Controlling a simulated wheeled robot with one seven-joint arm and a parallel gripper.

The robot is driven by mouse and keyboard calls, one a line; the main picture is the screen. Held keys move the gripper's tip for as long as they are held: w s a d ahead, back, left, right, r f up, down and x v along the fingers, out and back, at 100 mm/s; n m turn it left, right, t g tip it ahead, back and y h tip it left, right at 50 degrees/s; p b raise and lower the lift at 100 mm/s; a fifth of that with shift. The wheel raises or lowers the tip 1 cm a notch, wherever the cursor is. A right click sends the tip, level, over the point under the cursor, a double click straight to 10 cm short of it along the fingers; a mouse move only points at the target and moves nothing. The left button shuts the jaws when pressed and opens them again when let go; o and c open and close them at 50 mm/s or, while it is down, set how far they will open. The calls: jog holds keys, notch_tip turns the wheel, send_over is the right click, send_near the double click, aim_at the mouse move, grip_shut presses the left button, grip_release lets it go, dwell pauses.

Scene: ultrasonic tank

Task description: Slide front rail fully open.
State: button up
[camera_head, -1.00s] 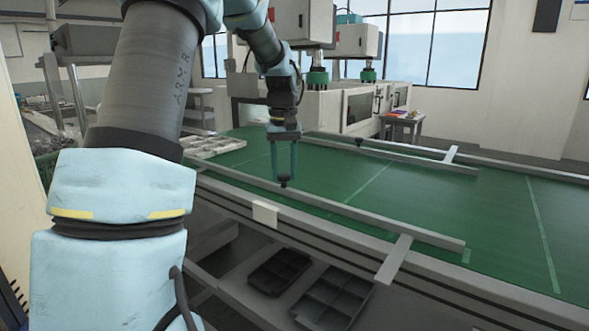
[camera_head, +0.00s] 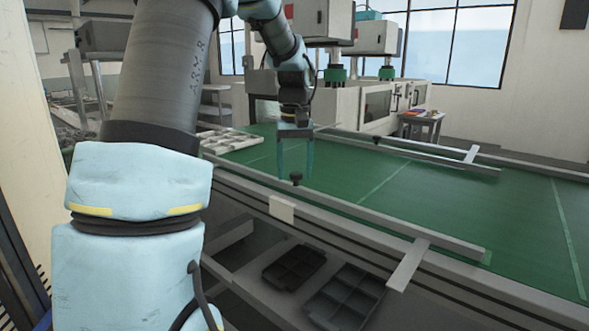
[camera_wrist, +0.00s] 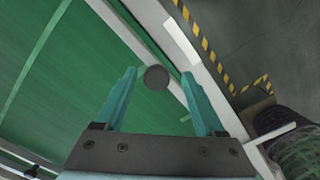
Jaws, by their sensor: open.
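The front rail (camera_head: 370,213) is a long grey bar along the near edge of the green conveyor. A black round knob (camera_head: 296,179) stands up from it. My gripper (camera_head: 295,174) hangs over the rail, pointing down, with its teal fingers at the knob. In the wrist view my gripper (camera_wrist: 158,74) is open, and the knob (camera_wrist: 157,78) shows between the fingertips with a gap on both sides. The fingers do not visibly grip it. The rail's right end is by a flat grey crossbar (camera_head: 409,264).
A similar back rail (camera_head: 420,156) with its own knob runs along the far side of the green belt (camera_head: 480,205). A pale divided tray (camera_head: 228,140) sits at the belt's left end. White machines stand behind.

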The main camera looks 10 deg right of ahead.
notch_tip(320, 180, up, 11)
jog(key=shift+b, duration=0.45)
jog(key=shift+f, duration=0.1)
jog(key=s+a+f+t, duration=0.1)
jog(key=s+a+f, duration=1.4)
jog(key=f, duration=0.4)
jog(key=shift+s+f+m+t+p, duration=0.3)
jog(key=shift+s+m+p, duration=0.1)
jog(key=shift+s, duration=0.5)
